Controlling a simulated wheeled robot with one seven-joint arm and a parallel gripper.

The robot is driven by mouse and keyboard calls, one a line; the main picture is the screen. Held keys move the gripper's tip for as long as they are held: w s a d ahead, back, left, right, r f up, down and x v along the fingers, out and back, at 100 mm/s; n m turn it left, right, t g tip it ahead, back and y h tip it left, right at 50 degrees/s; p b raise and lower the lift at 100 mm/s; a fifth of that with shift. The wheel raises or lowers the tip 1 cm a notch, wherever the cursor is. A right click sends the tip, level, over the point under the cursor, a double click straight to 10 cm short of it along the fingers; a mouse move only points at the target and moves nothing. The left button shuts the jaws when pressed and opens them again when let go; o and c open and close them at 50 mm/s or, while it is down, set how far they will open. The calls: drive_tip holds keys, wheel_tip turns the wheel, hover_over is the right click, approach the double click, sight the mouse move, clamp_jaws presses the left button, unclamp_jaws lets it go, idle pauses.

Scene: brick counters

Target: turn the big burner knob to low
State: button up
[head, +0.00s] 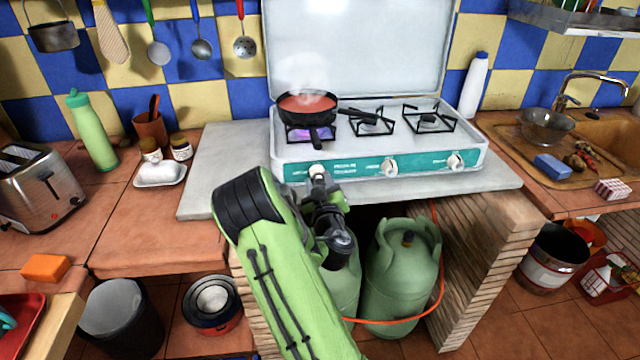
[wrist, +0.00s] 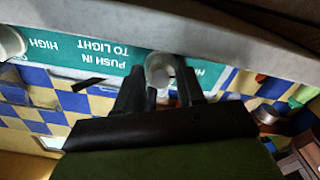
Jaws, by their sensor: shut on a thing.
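The white left knob (head: 317,171) sits on the stove's green front strip, below the burner with the pan; I take it as the big burner knob. In the wrist view this knob (wrist: 159,68) sits between the two dark fingertips. My gripper (head: 320,184) is shut on it, and the arm hides part of it in the head view. The wrist view is upside down and shows "PUSH IN TO LIGHT" and "HIGH" lettering beside the knob. A bluish-purple flame (head: 300,133) burns under the pan. The knob's exact setting cannot be read.
A steaming pan (head: 308,106) of red sauce stands on the left burner. The middle knob (head: 389,167) and right knob (head: 455,161) are on the same strip. Green gas bottles (head: 400,270) and an orange hose stand below the counter. The grey slab (head: 225,165) left of the stove is clear.

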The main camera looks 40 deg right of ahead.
drive_tip(key=n, duration=0.6)
drive_tip(key=shift+r, duration=0.1)
drive_tip(key=n, duration=0.5)
drive_tip(key=shift+r+n, duration=0.1)
drive_tip(key=shift+n, duration=0.3)
drive_tip(key=o, duration=1)
drive_tip(key=shift+o, duration=0.2)
